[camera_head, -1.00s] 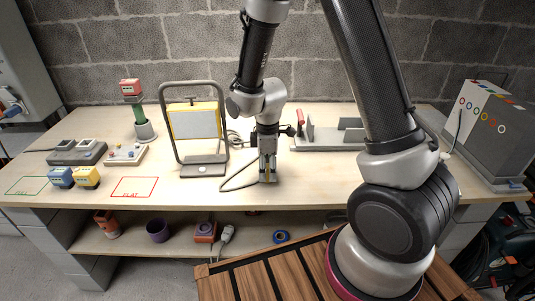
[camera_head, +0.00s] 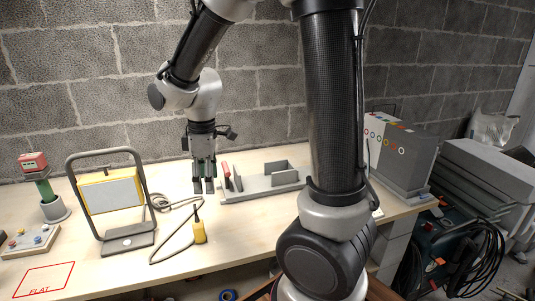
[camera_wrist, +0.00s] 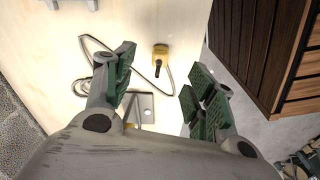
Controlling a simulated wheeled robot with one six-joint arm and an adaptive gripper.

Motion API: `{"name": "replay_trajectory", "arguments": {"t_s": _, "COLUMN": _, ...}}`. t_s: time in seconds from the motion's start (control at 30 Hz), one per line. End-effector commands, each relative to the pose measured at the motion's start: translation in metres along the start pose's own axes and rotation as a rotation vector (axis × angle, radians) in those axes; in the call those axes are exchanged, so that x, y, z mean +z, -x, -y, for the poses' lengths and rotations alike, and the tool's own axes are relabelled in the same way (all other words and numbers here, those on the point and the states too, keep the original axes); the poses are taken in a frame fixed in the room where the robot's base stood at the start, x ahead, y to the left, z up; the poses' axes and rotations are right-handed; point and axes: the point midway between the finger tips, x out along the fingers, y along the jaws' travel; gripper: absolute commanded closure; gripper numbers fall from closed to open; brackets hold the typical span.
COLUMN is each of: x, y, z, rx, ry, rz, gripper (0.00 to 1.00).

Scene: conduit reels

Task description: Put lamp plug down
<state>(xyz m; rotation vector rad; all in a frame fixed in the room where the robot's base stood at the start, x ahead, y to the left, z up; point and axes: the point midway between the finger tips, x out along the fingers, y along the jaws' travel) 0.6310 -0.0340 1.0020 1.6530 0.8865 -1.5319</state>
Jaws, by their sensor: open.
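The lamp plug (camera_head: 199,232) is yellow with a dark tip and lies on the workbench, joined to a dark cord. It also shows in the wrist view (camera_wrist: 160,52), near the bench edge. My gripper (camera_head: 204,189) is above the bench behind the plug, pointing down. In the wrist view my gripper (camera_wrist: 160,95) has its green-padded fingers spread wide with nothing between them, apart from the plug. The work lamp (camera_head: 110,193), yellow with a grey frame stand, stands upright left of the plug, its cord looping on the bench.
A grey fixture (camera_head: 262,187) with upright plates sits right of my gripper. A red-outlined square marked FLAT (camera_head: 44,280) is at the front left. A button box (camera_head: 30,241) and a red-topped post (camera_head: 48,195) stand at the far left. Bare bench lies around the plug.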

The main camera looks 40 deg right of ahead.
Motion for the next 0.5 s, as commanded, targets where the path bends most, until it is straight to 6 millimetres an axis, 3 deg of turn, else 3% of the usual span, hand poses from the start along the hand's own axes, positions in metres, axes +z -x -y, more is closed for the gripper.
{"name": "replay_trajectory", "arguments": {"t_s": 0.03, "x": 0.019, "y": 0.025, "z": 0.001, "rx": 0.029, "ry": -0.099, "rz": -0.031, "gripper": 0.44}}
{"name": "replay_trajectory", "arguments": {"t_s": 0.2, "x": 0.09, "y": 0.087, "z": 0.022, "rx": 0.1, "ry": -0.48, "rz": -0.121, "gripper": 0.44}}
{"name": "replay_trajectory", "arguments": {"t_s": 0.4, "x": 0.153, "y": 0.122, "z": 0.059, "rx": 0.155, "ry": -0.842, "rz": -0.219, "gripper": 0.44}}
{"name": "replay_trajectory", "arguments": {"t_s": 0.5, "x": 0.17, "y": 0.128, "z": 0.073, "rx": 0.169, "ry": -0.95, "rz": -0.251, "gripper": 0.44}}
